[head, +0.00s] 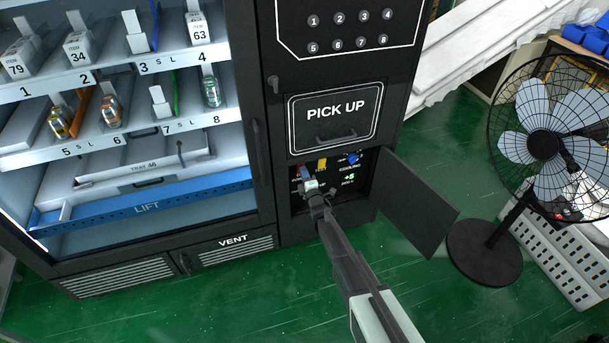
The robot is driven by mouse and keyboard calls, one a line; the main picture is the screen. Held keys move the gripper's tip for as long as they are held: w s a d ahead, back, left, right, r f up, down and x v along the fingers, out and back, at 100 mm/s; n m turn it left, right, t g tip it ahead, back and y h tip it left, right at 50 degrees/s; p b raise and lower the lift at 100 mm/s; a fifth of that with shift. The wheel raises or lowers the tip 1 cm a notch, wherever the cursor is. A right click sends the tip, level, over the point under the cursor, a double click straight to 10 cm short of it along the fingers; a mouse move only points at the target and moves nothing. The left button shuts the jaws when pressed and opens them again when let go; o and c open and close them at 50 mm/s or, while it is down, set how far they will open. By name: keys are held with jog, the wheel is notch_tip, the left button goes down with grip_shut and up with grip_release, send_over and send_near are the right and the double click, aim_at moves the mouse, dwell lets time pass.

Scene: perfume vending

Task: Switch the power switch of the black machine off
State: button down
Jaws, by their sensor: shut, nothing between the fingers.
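The black machine (393,62) is a vending machine with a glass-fronted display on its left. Below its PICK UP hatch (334,115) is a small control compartment (342,192), its black door (410,203) swung open to the right. Inside I see a yellow part (321,164), a blue knob (353,158) labelled COOLING, and a small red part (298,172) at the left. My gripper (309,186) is shut and empty at the compartment's left side, just below the red part. It covers part of the panel. I cannot tell which part is the power switch, its position, or whether my gripper touches it.
The open door stands close to the right of my arm. A black fan (543,145) on a round base (485,252) stands farther right, beside a white crate (560,240). The green floor (240,305) in front of the machine is clear.

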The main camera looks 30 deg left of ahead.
jog(key=shift+w+a, duration=0.15)
dwell(0.3)
jog(key=shift+r, duration=0.1)
jog(key=s+d+r, duration=0.2)
jog(key=s+d, duration=0.7)
jog(key=d, duration=0.1)
jog(key=shift+s, duration=0.4)
